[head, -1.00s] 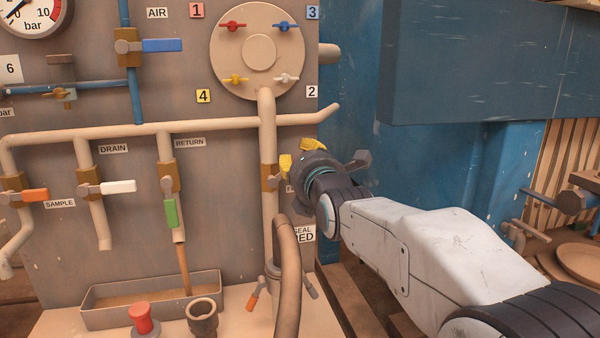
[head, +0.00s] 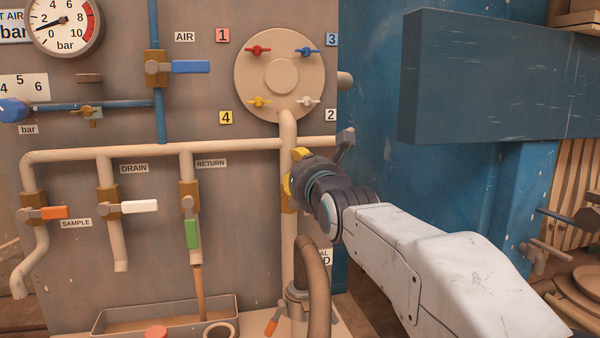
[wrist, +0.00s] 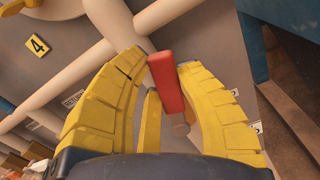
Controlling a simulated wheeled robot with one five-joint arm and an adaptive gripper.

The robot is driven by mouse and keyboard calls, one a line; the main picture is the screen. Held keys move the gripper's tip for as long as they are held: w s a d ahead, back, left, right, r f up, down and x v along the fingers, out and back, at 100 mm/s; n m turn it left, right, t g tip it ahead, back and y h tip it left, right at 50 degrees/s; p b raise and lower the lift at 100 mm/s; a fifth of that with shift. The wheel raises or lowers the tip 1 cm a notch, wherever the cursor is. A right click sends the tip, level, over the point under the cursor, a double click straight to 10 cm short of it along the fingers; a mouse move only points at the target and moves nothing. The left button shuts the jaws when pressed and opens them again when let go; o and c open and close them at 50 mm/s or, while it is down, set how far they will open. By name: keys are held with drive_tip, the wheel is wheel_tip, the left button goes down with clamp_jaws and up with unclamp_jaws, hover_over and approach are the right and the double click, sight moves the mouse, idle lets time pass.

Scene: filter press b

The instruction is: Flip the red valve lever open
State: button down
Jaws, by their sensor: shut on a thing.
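The red valve lever (wrist: 168,85) is a flat red bar, seen in the wrist view between the yellow fingers of my gripper (wrist: 163,72). My gripper is shut on it. In the head view, my gripper (head: 292,178) is at the brass valve body (head: 287,200) on the beige vertical pipe (head: 288,240) below the round plate. The red lever is hidden there behind the fingers and wrist.
Other levers are nearby: green (head: 193,234), white (head: 139,207), orange (head: 54,212) and blue (head: 191,67). A curved hose (head: 318,280) rises just below my wrist. A large dark blue beam (head: 500,80) is above and right of my arm.

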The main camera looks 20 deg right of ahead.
drive_tip(key=shift+a, duration=0.1)
idle(0.4)
drive_tip(key=c, duration=0.8)
unclamp_jaws()
drive_tip(key=shift+c, duration=0.2)
drive_tip(key=s, duration=1.2)
drive_tip(key=shift+c, duration=0.4)
